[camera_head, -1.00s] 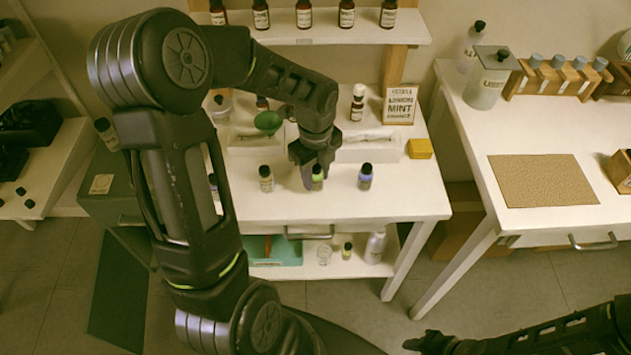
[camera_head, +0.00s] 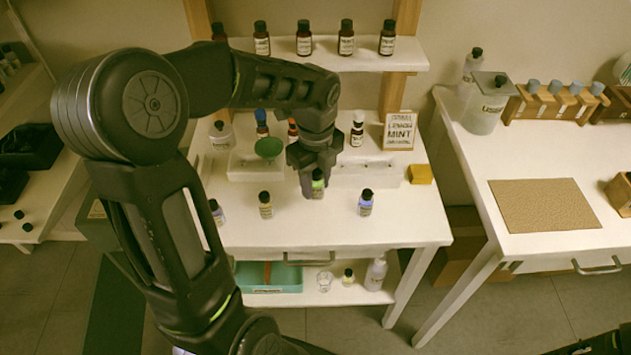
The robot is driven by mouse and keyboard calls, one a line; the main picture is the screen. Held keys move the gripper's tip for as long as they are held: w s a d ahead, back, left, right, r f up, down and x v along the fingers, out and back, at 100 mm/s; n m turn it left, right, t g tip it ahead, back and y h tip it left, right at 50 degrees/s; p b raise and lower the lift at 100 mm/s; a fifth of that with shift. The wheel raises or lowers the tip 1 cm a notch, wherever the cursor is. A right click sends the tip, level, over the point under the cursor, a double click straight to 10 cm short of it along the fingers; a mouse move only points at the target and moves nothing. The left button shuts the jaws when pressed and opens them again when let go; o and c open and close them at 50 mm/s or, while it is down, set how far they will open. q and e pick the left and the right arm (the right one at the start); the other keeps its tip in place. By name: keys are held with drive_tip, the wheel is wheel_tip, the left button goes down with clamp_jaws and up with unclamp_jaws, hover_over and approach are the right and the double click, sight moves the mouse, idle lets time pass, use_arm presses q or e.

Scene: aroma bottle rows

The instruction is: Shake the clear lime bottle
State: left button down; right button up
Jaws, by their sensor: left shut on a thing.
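The clear lime bottle (camera_head: 318,186), with green contents and a dark cap, is in my left gripper (camera_head: 313,182). The gripper is shut on it and hides much of its upper part. The bottle looks upright and raised above the white table (camera_head: 300,232), between two other small bottles and farther back than them. One is a yellowish bottle (camera_head: 265,206) to its left; the other is a blue-violet bottle (camera_head: 366,204) to its right. My right gripper is out of view; only a bit of that arm shows at the lower right.
A sign (camera_head: 398,131) and a yellow block (camera_head: 420,174) stand at the table's right side. A green funnel (camera_head: 268,149) and white trays are behind. Brown bottles line the shelf (camera_head: 350,58) above. The table front is mostly clear. Another table (camera_head: 470,170) is at right.

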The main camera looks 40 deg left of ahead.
sight(316, 171)
use_arm(q)
wheel_tip(316, 171, up, 6)
drive_tip(key=p, duration=0.5)
drive_tip(key=shift+r, duration=0.1)
drive_tip(key=c, duration=1.5)
unclamp_jaws()
drive_tip(key=shift+c, duration=0.2)
clamp_jaws()
